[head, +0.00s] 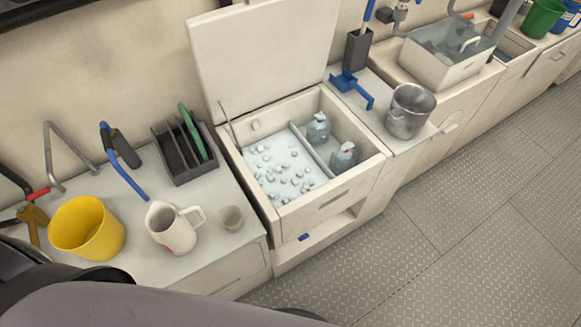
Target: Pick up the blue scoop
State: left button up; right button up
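The blue scoop (346,83) lies on the white counter (384,135) to the right of the open ice chest, just left of a metal pot. Its wide part is toward the back and its handle reaches toward the front right. Nothing holds it. Neither of my grippers is in view; only part of my own body shows along the bottom left edge.
The open chest (330,197) holds ice and two bottles, its lid (262,55) raised behind. The metal pot (410,110) stands beside the scoop, a grey holder (358,50) behind it. A yellow bucket (87,228) and white pitcher (172,228) stand left. The floor is clear.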

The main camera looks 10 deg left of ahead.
aim_at(345, 82)
jog(key=u, duration=0.65)
jog(key=i+l+u, duration=0.1)
jog(key=l+u, duration=1.1)
jog(key=k+l+u, duration=0.1)
jog(key=l+u, duration=0.25)
